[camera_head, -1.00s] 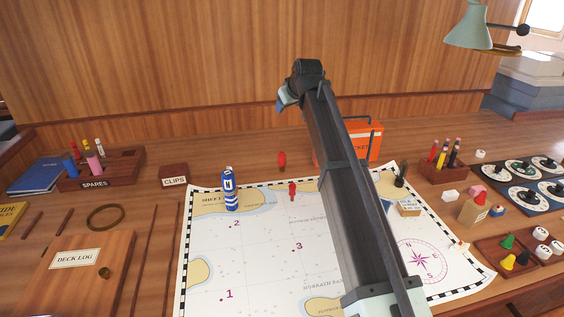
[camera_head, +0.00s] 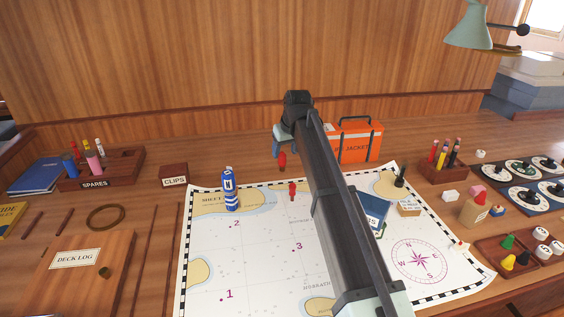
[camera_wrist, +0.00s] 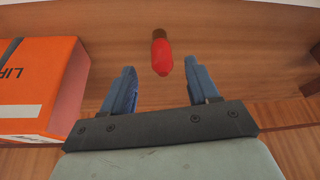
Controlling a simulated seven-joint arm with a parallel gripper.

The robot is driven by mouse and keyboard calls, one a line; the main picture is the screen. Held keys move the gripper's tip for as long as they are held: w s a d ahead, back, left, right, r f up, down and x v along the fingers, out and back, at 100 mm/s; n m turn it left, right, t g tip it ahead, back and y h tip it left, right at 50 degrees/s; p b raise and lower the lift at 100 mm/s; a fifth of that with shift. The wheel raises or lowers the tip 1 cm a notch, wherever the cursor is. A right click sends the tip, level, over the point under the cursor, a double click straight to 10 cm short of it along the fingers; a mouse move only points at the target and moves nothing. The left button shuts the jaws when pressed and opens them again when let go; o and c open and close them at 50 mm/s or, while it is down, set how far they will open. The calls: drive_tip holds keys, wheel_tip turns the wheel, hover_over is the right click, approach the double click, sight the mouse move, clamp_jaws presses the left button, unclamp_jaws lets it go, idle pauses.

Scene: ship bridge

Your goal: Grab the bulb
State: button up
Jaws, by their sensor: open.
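A small red bulb (camera_wrist: 161,56) with a brownish end shows in the wrist view, just beyond and between the fingertips, with space on both sides. In the head view a red piece (camera_head: 282,161) stands on the desk behind the chart, right below my gripper (camera_head: 278,151); it looks like the same bulb. A second, similar red piece (camera_head: 292,190) stands on the chart's top edge. My gripper's blue fingers are spread and empty in the wrist view (camera_wrist: 160,82).
An orange life-jacket box (camera_head: 355,143) stands right of my gripper; it also shows at the left in the wrist view (camera_wrist: 38,85). A blue-and-white bottle (camera_head: 230,190) stands on the chart (camera_head: 255,265).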

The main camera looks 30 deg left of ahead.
sight(281, 161)
drive_tip(key=shift+x, duration=3.5)
drive_tip(key=shift+s+a, duration=0.1)
drive_tip(key=shift+a, duration=0.05)
drive_tip(key=shift+c, duration=0.4)
drive_tip(key=c, duration=1)
drive_tip(key=shift+o, duration=0.2)
